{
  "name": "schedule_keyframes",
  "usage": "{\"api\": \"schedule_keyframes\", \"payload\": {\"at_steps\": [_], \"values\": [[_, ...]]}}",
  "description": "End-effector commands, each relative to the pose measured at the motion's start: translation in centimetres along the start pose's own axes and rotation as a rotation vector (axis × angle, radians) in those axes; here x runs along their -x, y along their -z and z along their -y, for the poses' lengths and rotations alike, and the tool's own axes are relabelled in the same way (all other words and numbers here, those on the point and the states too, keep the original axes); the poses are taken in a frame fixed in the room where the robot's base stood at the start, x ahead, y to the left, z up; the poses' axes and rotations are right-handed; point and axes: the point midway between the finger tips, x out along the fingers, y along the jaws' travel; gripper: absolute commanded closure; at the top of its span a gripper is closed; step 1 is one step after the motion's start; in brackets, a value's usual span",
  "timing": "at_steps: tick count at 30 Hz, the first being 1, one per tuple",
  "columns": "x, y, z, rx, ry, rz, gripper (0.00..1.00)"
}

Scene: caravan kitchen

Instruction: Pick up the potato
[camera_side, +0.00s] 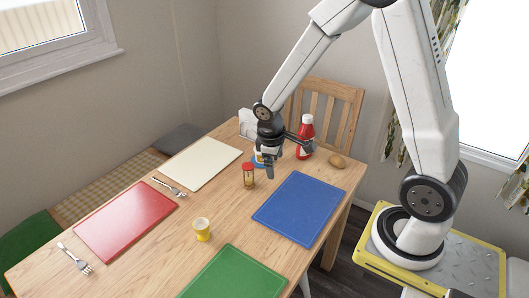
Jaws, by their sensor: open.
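The potato (338,161) is small and brown. It lies on the wooden table near the far right edge, to the right of a red bottle. My gripper (289,159) hangs over the far part of the table, to the left of the potato and apart from it. Its fingers are dark and open, with nothing seen held between them. The red bottle stands close behind one finger; I cannot tell whether they touch.
The red bottle (306,134) stands between gripper and potato. A small red-topped jar (249,176) and a yellow cup (202,229) stand nearer. Blue (299,208), red (125,220), cream (201,163) and green (235,275) boards lie on the table (165,251). A wooden chair (343,100) stands behind.

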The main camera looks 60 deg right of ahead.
Motion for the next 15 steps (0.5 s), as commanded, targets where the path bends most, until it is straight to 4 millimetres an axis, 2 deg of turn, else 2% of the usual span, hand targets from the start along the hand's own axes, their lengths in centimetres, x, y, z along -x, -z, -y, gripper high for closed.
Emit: {"api": "schedule_keyframes", "payload": {"at_steps": [7,15], "values": [[-4.1,1.0,-5.6,0.136,-0.063,0.153,0.00],[-8.8,0.8,-11.9,0.278,-0.126,0.328,0.00]]}}
